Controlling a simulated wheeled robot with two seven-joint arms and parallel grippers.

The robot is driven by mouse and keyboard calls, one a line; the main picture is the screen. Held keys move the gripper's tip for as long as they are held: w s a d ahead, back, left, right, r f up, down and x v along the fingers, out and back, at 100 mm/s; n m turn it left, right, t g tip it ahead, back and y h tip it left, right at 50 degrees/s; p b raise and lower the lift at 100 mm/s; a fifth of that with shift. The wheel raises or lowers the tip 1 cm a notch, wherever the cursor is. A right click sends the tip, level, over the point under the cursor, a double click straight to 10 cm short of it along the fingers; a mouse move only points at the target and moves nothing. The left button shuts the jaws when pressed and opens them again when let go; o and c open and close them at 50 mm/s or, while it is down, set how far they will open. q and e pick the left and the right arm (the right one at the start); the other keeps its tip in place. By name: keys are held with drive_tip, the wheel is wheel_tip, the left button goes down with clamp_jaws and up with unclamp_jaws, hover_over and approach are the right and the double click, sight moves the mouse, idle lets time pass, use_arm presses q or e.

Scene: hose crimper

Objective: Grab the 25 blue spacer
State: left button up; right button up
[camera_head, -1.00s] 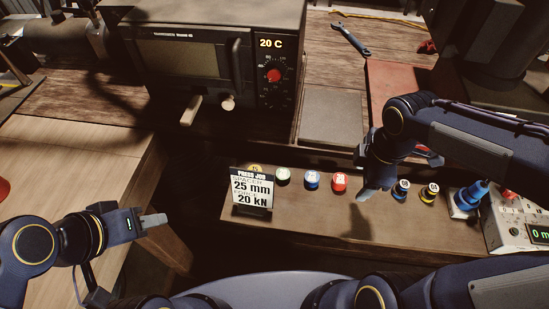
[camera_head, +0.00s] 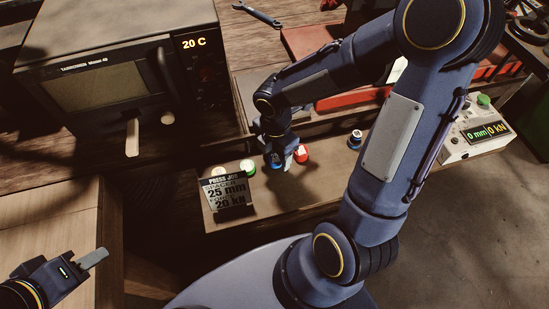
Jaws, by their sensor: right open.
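Whether the fingers touch the spacer cannot be told. The press job sign (camera_head: 228,194) reads 25 mm and 20 kN and stands at the front left of the bench. My left gripper (camera_head: 93,259) is at the lower left, away from the spacers; its finger gap does not show.
A dark blue spacer (camera_head: 355,140) is further right. A grey oven (camera_head: 98,85) reading 20 C is behind left. A control box (camera_head: 474,134) sits at the right.

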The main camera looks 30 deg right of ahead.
drive_tip(key=shift+f, duration=0.3)
drive_tip(key=c, duration=1.2)
drive_tip(key=shift+r, duration=0.15)
